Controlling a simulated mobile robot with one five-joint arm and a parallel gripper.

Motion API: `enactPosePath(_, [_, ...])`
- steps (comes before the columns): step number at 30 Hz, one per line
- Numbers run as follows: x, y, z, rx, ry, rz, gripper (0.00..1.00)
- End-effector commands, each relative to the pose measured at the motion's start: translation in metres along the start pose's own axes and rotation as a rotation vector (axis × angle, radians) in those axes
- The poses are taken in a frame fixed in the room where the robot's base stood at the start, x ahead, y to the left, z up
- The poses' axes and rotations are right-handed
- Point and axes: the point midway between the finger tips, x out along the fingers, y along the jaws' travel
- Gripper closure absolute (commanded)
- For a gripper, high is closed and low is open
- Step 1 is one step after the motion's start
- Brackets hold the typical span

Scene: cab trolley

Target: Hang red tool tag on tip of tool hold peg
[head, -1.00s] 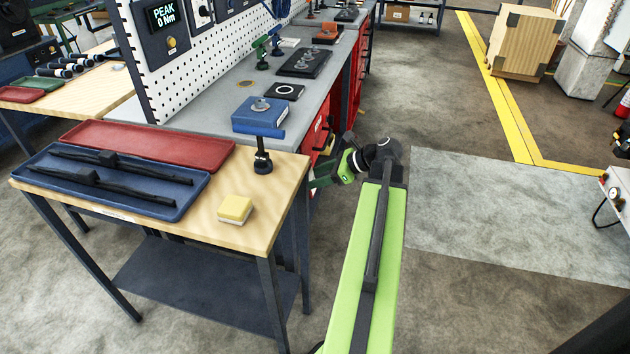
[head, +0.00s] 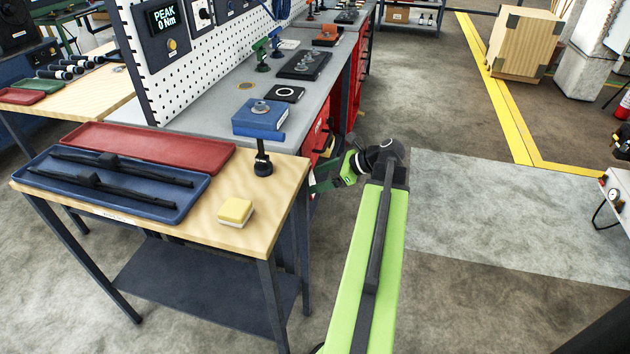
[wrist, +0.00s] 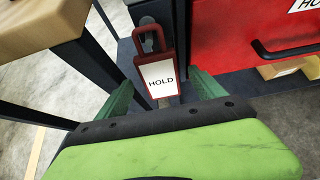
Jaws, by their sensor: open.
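The red tool tag (wrist: 161,84), with a white HOLD label and a loop at its top, hangs upright in the wrist view. My gripper (wrist: 161,88) is open, with one green finger on each side of the tag and gaps between. A short dark peg (wrist: 147,21) shows at the tag's loop, in front of a grey post. I cannot tell whether the loop is around the peg or only in front of it. In the head view my gripper (head: 324,178) is beside the workbench, and the tag is hidden there.
A red drawer front (wrist: 255,35) with a dark handle is close on the right. A wooden tabletop corner (wrist: 45,25) and dark table legs are at the left. The wooden table (head: 190,218) holds trays and a yellow block (head: 235,211).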

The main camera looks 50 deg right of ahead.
Motion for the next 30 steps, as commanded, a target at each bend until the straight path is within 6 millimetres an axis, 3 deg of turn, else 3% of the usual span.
enactPosePath(12, [-0.116,0.000,0.007,0.003,-0.001,-0.003,0.21])
enactPosePath(16, [-0.145,0.000,0.005,0.002,-0.001,-0.002,0.21])
enactPosePath(21, [-0.165,0.001,0.002,0.000,-0.001,0.000,0.21])
enactPosePath(30, [-0.168,0.001,-0.001,0.000,0.000,0.000,0.21])
